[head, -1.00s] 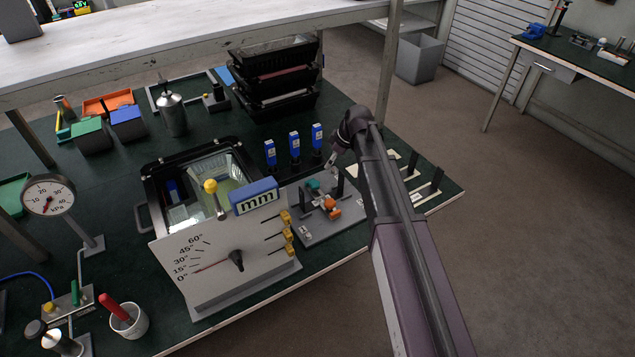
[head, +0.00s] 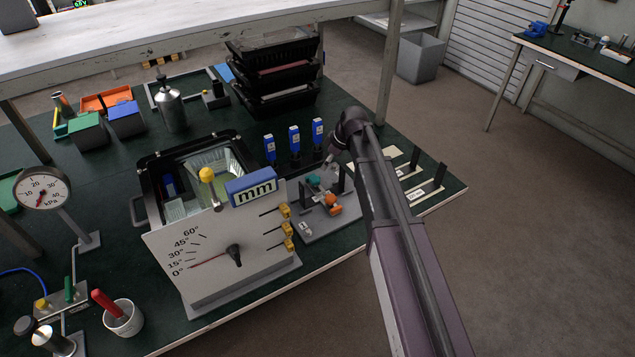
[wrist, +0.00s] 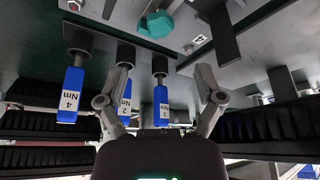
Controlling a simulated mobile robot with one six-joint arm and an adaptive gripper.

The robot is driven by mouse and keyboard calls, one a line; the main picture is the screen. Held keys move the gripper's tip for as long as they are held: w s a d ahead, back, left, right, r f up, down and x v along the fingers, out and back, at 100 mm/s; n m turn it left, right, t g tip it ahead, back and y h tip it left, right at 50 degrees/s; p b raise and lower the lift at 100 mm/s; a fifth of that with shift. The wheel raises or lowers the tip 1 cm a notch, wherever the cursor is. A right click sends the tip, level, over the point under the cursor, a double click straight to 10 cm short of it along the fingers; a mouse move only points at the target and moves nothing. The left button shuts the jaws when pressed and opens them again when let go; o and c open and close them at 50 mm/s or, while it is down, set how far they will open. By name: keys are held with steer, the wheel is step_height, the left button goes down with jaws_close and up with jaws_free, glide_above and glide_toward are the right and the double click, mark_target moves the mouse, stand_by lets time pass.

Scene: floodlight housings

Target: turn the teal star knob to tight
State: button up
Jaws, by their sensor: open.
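The teal star knob (head: 313,181) sits on a grey fixture plate (head: 345,222) right of the large dial board. My gripper (head: 330,160) is just behind and right of the knob in the head view, partly hidden by my arm. The wrist view shows my gripper (wrist: 163,80) open, its two fingers wide apart with nothing held. The knob is not between the fingers. Its tight mark cannot be made out.
An orange part (head: 333,205) is on the same plate near the teal knob. Several blue-handled tools (head: 294,138) marked in Nm stand behind the plate; they also appear in the wrist view (wrist: 70,95). The dial board (head: 205,260) is to the left. Black trays (head: 275,80) are stacked behind.

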mark_target(317, 179)
steer(key=shift+b+x, duration=4.4)
steer(key=shift+x, duration=0.7)
steer(key=shift+a, duration=0.1)
steer(key=c, duration=1.1)
